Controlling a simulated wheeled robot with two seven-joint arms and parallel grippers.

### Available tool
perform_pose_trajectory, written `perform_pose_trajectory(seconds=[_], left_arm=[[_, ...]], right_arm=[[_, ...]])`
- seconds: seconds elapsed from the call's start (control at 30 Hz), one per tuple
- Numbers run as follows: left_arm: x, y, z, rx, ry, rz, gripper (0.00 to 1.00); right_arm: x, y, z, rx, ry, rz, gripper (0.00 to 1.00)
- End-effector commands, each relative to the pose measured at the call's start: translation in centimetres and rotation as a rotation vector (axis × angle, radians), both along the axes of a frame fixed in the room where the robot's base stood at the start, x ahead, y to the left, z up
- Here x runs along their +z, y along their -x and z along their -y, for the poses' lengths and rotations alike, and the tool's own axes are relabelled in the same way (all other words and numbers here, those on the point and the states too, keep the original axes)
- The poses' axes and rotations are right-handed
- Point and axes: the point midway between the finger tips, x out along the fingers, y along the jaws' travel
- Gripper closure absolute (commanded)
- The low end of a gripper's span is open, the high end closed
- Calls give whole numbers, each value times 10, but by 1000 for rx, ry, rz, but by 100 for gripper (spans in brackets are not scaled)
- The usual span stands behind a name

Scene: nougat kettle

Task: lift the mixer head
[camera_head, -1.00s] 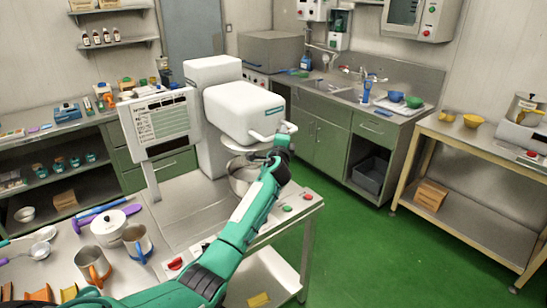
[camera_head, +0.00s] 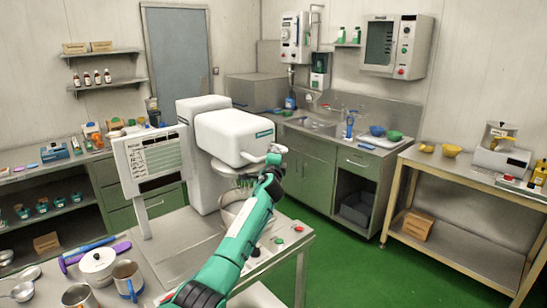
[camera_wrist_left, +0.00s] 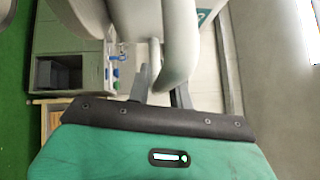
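The white mixer (camera_head: 208,150) stands on the steel table, its head (camera_head: 235,137) tilted up a little at the front. A gap shows between the head and the steel bowl (camera_head: 232,212), with a greenish attachment (camera_head: 243,181) hanging in it. A white handle (camera_head: 277,149) sticks out at the head's front and also shows in the left wrist view (camera_wrist_left: 178,55). My left gripper (camera_head: 271,163) is at this handle. In the wrist view its two dark fingers (camera_wrist_left: 162,88) lie on either side of the handle and look shut on it. My right gripper is not in view.
A panel on a post (camera_head: 152,162) stands left of the mixer. A lidded white pot (camera_head: 97,267), mugs (camera_head: 128,280) and a purple-handled tool (camera_head: 95,250) are on the table's left. A sink counter (camera_head: 310,150) is behind. Green floor is free to the right.

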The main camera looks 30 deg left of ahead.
Motion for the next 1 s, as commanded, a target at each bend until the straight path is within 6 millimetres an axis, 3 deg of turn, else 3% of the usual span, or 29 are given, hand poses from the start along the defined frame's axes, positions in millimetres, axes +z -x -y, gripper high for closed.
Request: perform_pose_trajectory(seconds=[0.07,0.53,1.0], left_arm=[[-2,0,0,-1,1,-2,62],[-2,8,3,1,-1,1,62],[-14,68,28,-1,0,1,62]], right_arm=[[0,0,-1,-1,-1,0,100],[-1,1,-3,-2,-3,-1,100],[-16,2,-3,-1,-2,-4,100]])
